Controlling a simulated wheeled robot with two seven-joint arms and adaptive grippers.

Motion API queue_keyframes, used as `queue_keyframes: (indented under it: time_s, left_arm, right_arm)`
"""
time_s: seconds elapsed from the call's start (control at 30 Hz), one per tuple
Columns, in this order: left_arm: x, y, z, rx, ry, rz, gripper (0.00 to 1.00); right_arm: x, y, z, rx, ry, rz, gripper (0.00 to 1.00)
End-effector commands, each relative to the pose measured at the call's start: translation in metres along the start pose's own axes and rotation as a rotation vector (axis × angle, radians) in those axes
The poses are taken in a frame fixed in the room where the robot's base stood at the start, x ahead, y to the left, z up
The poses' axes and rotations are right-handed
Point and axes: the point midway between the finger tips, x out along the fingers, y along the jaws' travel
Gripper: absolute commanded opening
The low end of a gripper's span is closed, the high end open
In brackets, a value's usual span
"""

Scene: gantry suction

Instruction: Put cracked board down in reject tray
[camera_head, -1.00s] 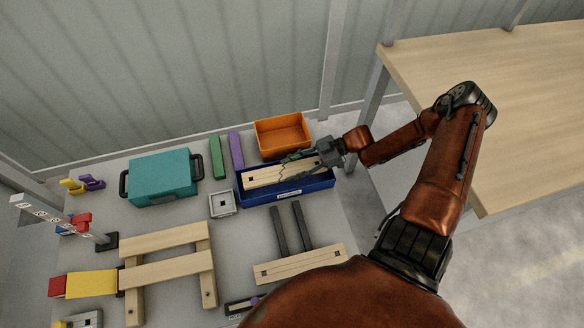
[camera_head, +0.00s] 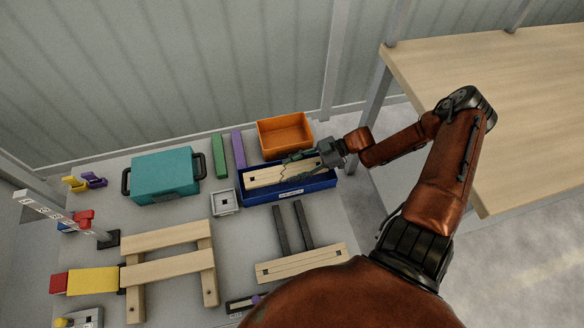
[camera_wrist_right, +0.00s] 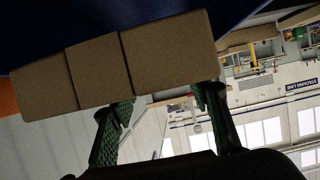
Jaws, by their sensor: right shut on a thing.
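The cracked board (camera_head: 262,175) is a pale wooden plank with a jagged dark crack line and small dark holes. It lies lengthwise at the blue reject tray (camera_head: 300,193), within its outline in the head view. I cannot tell whether it touches the tray floor. My right gripper (camera_head: 293,167) comes in from the right and is shut on the board near its right half. In the right wrist view the board's end (camera_wrist_right: 165,60) shows as brown blocks beyond the fingers (camera_wrist_right: 160,105), with dark blue behind. My left gripper is not in view.
An orange bin (camera_head: 285,132) stands right behind the blue tray. Purple (camera_head: 238,150) and green (camera_head: 220,156) bars and a teal case (camera_head: 165,176) lie left. Another plank (camera_head: 300,263) lies on dark rails (camera_head: 281,230) in front. A wooden table (camera_head: 500,90) stands right.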

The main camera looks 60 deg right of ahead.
Motion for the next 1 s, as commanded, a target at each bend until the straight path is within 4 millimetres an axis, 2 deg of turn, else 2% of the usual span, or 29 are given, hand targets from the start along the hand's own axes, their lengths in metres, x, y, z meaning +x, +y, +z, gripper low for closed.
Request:
queue_keyframes:
  time_s: [0.03,1.0]
  left_arm:
    - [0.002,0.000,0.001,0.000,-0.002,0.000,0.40]
    - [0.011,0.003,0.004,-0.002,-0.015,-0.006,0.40]
  right_arm:
    - [0.002,-0.004,0.007,0.012,0.002,-0.001,0.15]
    - [0.008,-0.003,0.036,0.020,0.003,-0.003,0.15]
